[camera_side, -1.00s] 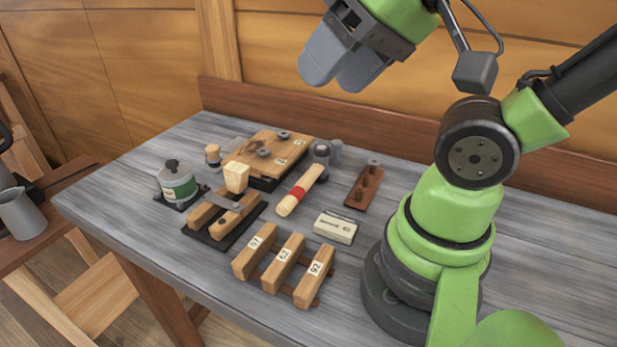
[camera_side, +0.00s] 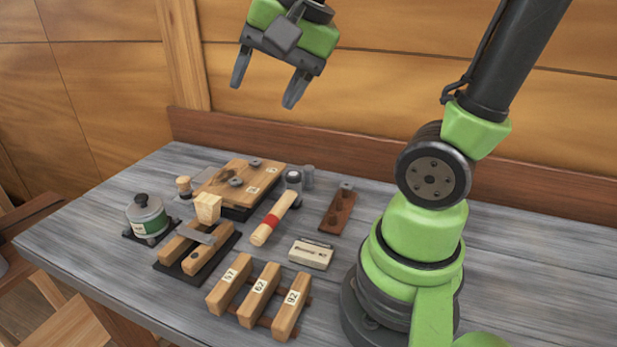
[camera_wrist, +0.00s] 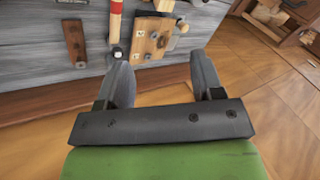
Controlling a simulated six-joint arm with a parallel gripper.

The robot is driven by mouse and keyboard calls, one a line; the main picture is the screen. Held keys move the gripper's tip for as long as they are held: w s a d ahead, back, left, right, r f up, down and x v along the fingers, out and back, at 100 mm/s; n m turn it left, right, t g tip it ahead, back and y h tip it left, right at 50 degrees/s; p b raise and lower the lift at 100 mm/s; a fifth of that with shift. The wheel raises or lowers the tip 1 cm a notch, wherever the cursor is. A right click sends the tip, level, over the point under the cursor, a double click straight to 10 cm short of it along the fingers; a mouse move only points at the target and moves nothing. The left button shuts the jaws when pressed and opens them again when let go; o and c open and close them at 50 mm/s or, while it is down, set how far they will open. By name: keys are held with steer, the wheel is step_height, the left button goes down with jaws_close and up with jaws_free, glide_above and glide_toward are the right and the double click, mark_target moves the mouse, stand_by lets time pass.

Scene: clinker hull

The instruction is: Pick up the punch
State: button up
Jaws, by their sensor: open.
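My gripper (camera_side: 266,92) is open and empty, high above the back of the bench, fingers pointing down. In the wrist view its two fingers (camera_wrist: 160,62) stand well apart with nothing between them. I cannot tell for certain which item is the punch. A short piece with a round wooden top (camera_side: 183,187) stands at the back left of the bench. A pale square-ended wooden piece (camera_side: 207,207) sits on a low wooden stand (camera_side: 205,256) with a grey metal bar. A hammer with a red-banded handle (camera_side: 273,220) lies right of these. My gripper touches none of them.
A wooden block with washers (camera_side: 240,180), a lidded pot (camera_side: 147,216), a brown holed rack (camera_side: 338,210), a pale box (camera_side: 311,253) and numbered wooden blocks (camera_side: 258,292) crowd the grey bench (camera_side: 535,290). A wooden wall stands behind. Bench right of my base is clear.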

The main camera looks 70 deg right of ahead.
steer(key=w+d+f+m+g+h, duration=0.1)
steer(key=w+d+f+m, duration=0.15)
steer(key=d+m, duration=0.25)
steer(key=w+d+f+m+g, duration=0.1)
steer(key=w+d+f+m, duration=0.1)
steer(key=w+d+m, duration=0.25)
steer(key=m+g, duration=0.4)
steer(key=m, duration=1.3)
glide_above(308, 180)
steer(key=shift+y, duration=0.3)
steer(key=f, duration=2.1)
steer(key=shift+w+d, duration=0.2)
steer(key=shift+w, duration=0.05)
steer(key=f, duration=0.5)
steer(key=shift+d+f, duration=0.25)
steer(key=shift+d, duration=0.1)
steer(key=shift+c, duration=0.2)
steer(key=c, duration=1.1)
